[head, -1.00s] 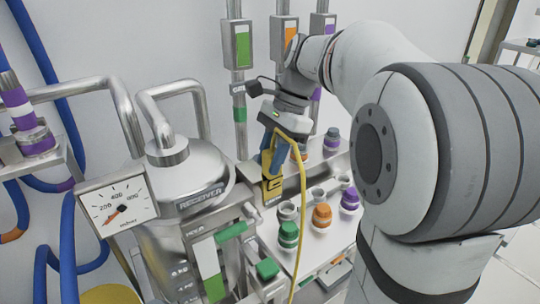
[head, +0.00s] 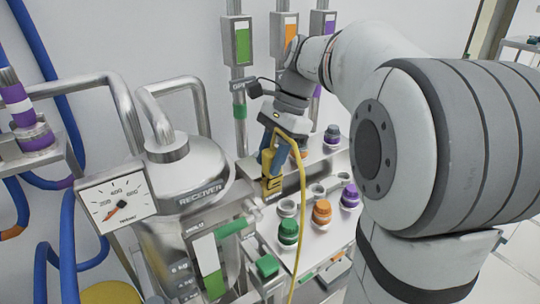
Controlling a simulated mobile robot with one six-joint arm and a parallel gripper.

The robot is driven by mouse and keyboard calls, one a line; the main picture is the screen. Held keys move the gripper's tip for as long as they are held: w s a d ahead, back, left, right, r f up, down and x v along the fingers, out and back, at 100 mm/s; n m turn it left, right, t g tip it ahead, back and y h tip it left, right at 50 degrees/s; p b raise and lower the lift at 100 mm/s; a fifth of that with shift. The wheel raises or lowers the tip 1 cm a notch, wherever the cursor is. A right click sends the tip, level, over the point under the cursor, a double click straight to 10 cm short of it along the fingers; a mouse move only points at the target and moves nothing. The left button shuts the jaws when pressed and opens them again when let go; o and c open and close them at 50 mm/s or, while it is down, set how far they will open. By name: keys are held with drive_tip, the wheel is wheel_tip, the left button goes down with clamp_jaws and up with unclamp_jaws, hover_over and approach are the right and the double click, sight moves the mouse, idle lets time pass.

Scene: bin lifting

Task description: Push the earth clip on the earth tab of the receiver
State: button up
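The receiver (head: 188,172) is a shiny steel vessel with a nameplate, standing left of centre in the head view. My gripper (head: 270,172) points down just right of the receiver's shoulder. It is shut on the yellow earth clip (head: 272,187), whose yellow cable (head: 302,205) loops up over the gripper and hangs down in front. The clip's lower end is close to the receiver's right side. I cannot tell whether it touches anything. The earth tab cannot be made out; it may be hidden behind the clip or the steel fittings.
A dial gauge (head: 117,201) and bent pipes flank the receiver on the left. A green-handled valve (head: 232,227) stands in front. A shelf with green (head: 289,231), orange (head: 322,212) and purple (head: 350,196) couplings lies right of the gripper. Blue hoses hang at the far left.

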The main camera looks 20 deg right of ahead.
drive_tip(key=o, duration=0.4)
drive_tip(key=shift+o, duration=0.2)
drive_tip(key=shift+r, duration=0.1)
drive_tip(key=v, duration=0.7)
drive_tip(key=shift+r+b, duration=0.3)
drive_tip(key=shift+w+d, duration=0.1)
